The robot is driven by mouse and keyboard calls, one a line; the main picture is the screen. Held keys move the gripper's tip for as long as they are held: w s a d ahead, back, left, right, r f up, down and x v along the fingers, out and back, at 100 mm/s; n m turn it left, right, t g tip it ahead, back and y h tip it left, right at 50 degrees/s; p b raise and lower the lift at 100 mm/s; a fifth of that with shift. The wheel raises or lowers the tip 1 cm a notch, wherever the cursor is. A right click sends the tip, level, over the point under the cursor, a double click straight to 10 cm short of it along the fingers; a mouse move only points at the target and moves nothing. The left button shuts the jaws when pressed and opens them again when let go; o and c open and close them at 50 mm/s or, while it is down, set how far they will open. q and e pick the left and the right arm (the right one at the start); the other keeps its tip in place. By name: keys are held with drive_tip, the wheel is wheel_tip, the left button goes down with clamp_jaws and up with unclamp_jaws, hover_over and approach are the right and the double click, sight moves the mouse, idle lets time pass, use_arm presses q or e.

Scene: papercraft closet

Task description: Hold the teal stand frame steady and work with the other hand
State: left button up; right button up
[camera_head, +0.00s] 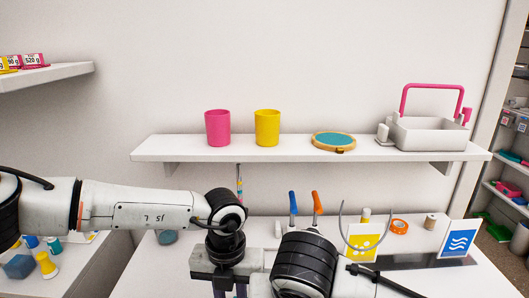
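I cannot make out a teal stand frame in this view. A round teal hoop with a wooden rim (334,140) lies on the wall shelf, with no gripper at it. My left gripper (229,290) points down at the bottom edge, over the white desk; its fingertips are cut off, so its opening and anything between them are hidden. My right arm shows at bottom centre as a black and white link, and its gripper is out of view.
The wall shelf (190,146) holds a pink cup (217,128), a yellow cup (267,128) and a white basket (430,134) with a pink handle. On the desk are blue and orange handled tools (316,203), a yellow card (364,243), a blue wave card (458,240) and orange tape (399,226).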

use_arm(q)
drive_tip(key=o, duration=0.5)
drive_tip(key=c, duration=0.6)
drive_tip(key=shift+r+p, duration=1.2)
drive_tip(key=shift+r, duration=1.3)
drive_tip(key=shift+r+p, duration=0.6)
drive_tip(key=shift+r, duration=0.95)
